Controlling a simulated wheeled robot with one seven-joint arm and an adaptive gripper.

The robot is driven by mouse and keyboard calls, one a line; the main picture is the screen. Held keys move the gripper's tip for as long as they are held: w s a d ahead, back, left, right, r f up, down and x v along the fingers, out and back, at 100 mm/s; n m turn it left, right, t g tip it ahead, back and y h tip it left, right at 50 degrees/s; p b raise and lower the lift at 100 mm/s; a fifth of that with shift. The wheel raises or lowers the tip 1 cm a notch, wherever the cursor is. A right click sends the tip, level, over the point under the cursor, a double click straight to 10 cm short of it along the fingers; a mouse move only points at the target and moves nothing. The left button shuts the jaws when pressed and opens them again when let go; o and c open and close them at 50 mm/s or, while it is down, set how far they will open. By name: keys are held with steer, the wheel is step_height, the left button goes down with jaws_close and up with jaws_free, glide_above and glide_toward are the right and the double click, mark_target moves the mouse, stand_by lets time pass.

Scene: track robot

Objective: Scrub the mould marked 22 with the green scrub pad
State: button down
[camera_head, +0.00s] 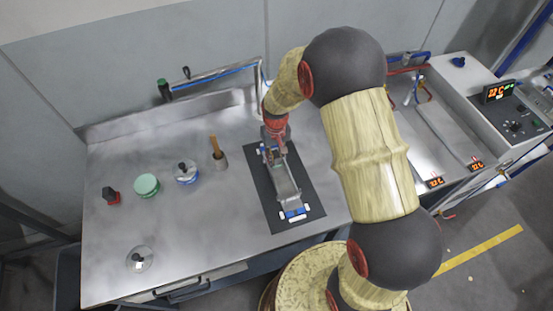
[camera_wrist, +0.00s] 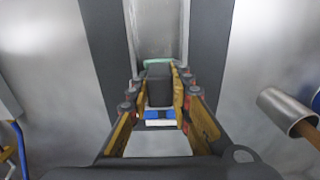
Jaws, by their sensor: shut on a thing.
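My gripper (camera_head: 272,150) is at the far end of a long metal mould (camera_head: 284,182), which lies on a dark mat (camera_head: 308,183). In the wrist view, my gripper (camera_wrist: 159,88) is shut on a dark grey block with a green edge, seemingly the scrub pad (camera_wrist: 158,63). The pad is over the mould's trough (camera_wrist: 158,32); whether it touches the trough floor cannot be told. The mould's blue-and-white end (camera_head: 294,213) faces the bench front, and another blue-and-white part (camera_wrist: 160,117) shows below the pad. No number is readable on the mould.
Left of the mat stand a metal cup with a wooden handle (camera_head: 219,160), a blue-white dish (camera_head: 187,175), a green round item (camera_head: 146,186) and a red-black item (camera_head: 112,197). A clear disc (camera_head: 139,258) lies front left. A bath unit (camera_head: 470,120) stands right.

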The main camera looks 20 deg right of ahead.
steer(key=shift+s, duration=0.1)
steer(key=shift+s+f, duration=0.15)
steer(key=shift+s, duration=1.15)
steer(key=shift+s, duration=0.1)
steer(key=shift+s, duration=0.15)
steer(key=shift+s+p, duration=0.45)
steer(key=shift+s, duration=0.65)
steer(key=shift+s+r+p, duration=0.25)
steer(key=shift+s+p, duration=0.05)
steer(key=shift+s, duration=0.75)
steer(key=shift+s, duration=0.15)
